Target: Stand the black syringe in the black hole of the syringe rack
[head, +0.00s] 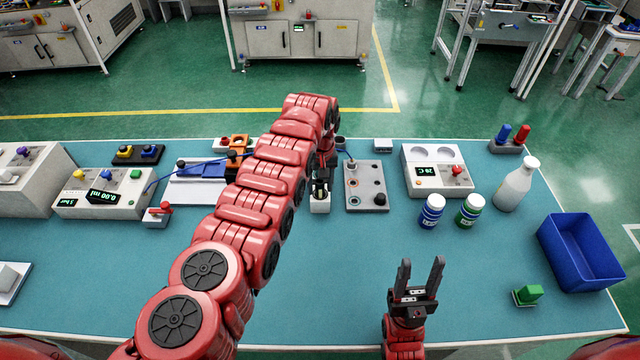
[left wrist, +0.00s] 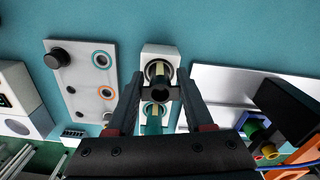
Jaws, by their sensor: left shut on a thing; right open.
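My left gripper (head: 321,180) reaches across the table and is partly hidden by my arm. In the left wrist view its fingers (left wrist: 161,90) are closed around a dark round piece, apparently the black syringe (left wrist: 161,93), seen nearly end-on. It is over or in a white block (left wrist: 148,52) with round openings; I cannot tell which. The grey rack plate (head: 356,205), with ringed holes, stands just right of the white block; in the left wrist view the plate (left wrist: 84,88) is left of the fingers, with teal and orange rings and a black knob. My right gripper (head: 421,275) is open and empty.
A blue bin (head: 580,250) is at the right edge. A dispenser (head: 100,205) stands left.

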